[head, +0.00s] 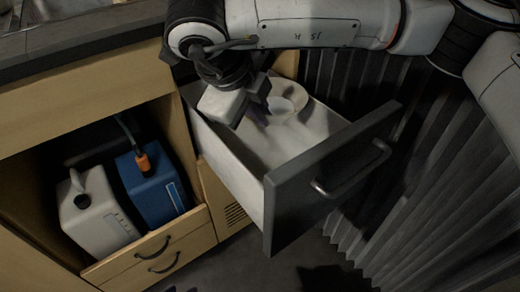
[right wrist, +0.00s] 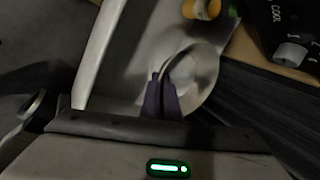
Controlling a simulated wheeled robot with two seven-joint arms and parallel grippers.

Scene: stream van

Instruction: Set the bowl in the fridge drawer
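The pale round bowl (head: 291,96) is inside the open fridge drawer (head: 228,152), near its back end. In the right wrist view the bowl (right wrist: 201,73) looks metallic, with its hollow towards the camera. My right gripper (head: 256,108) reaches down into the drawer at the bowl's left side. In the right wrist view its two dark fingers (right wrist: 161,92) are close together at the bowl's rim and appear shut on it. Whether the bowl touches the drawer floor cannot be told. My left gripper is not in view.
The drawer's dark front (head: 318,185) has a bar handle (head: 352,172). A white canister (head: 92,213) and a blue canister (head: 152,186) stand in an open cubby at left. A pleated dark curtain (head: 440,195) hangs at right. A yellow-orange object (right wrist: 201,9) shows in the wrist view.

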